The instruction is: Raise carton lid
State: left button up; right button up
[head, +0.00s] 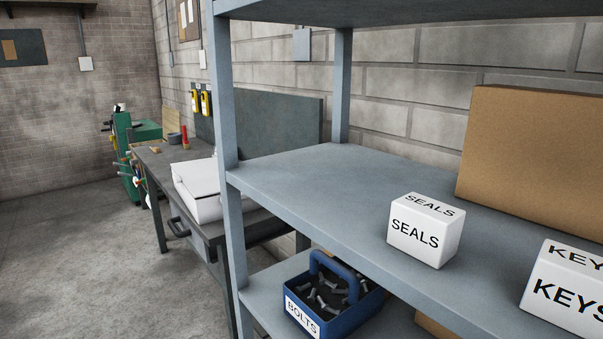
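A white carton (199,194) sits on the dark workbench (160,158) left of the shelf rack. Its top looks closed or nearly so; the right part is hidden behind the rack's upright. A small white box marked SEALS (426,230) stands on the middle shelf, and a white box marked KEYS (565,289) stands at the lower right. A large brown cardboard box (530,150) is behind them. Neither of my grippers is in view.
The grey metal rack (300,179) fills the right and centre, its upright close to the carton. A blue tote marked BOLTS (349,307) sits on the lower shelf. The concrete floor (70,250) at left is clear.

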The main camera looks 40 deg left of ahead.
aim_at(201, 177)
jog(key=u, duration=1.95)
jog(key=i+j+u, duration=0.5)
jog(key=i+u, duration=0.25)
jog(key=i, duration=0.2)
